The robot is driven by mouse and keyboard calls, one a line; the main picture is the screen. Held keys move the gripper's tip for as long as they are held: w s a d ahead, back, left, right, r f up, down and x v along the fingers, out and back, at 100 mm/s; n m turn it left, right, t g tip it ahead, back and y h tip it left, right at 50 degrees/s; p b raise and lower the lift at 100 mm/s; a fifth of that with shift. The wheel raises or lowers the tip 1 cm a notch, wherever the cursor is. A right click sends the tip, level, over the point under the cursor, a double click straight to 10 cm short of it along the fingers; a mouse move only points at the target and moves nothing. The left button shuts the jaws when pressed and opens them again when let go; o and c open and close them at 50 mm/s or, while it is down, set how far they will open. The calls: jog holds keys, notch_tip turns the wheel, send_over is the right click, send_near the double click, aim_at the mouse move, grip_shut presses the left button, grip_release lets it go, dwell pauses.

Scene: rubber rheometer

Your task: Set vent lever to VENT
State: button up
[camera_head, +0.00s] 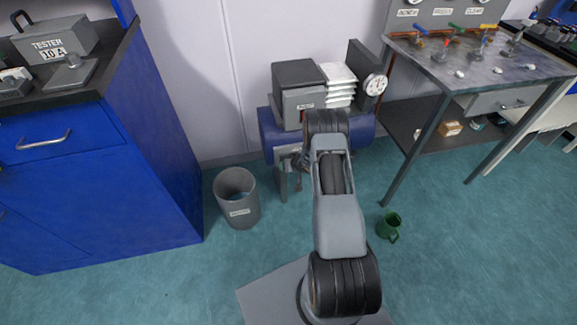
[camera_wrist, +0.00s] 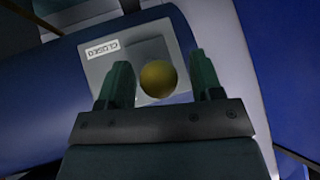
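A round yellow knob (camera_wrist: 158,79), likely the vent lever's end, shows in the wrist view in front of a light grey plate (camera_wrist: 113,70). A white label (camera_wrist: 102,49) reading "CLOSED" is at the plate's upper left. My gripper (camera_wrist: 161,66) is open, with its two dark green fingers on either side of the knob. A gap shows on the knob's right, and a narrower one on its left. The lever's shaft is hidden. In the head view, the blue tank (camera_head: 268,136) is partly behind my arm; the lever and my gripper cannot be made out clearly there.
A grey box (camera_head: 300,75), white stacked slabs (camera_head: 339,80) and a round gauge (camera_head: 375,85) are above the tank. A grey bin (camera_head: 238,200) stands to the left and a green mug (camera_head: 389,226) to the right on the floor. A blue cabinet (camera_head: 90,180) fills the left.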

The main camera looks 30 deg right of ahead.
jog(key=shift+s, duration=0.1)
jog(key=p+v, duration=0.3)
jog(key=v, duration=1)
jog(key=shift+s+r, duration=0.15)
jog(key=shift+r, duration=0.15)
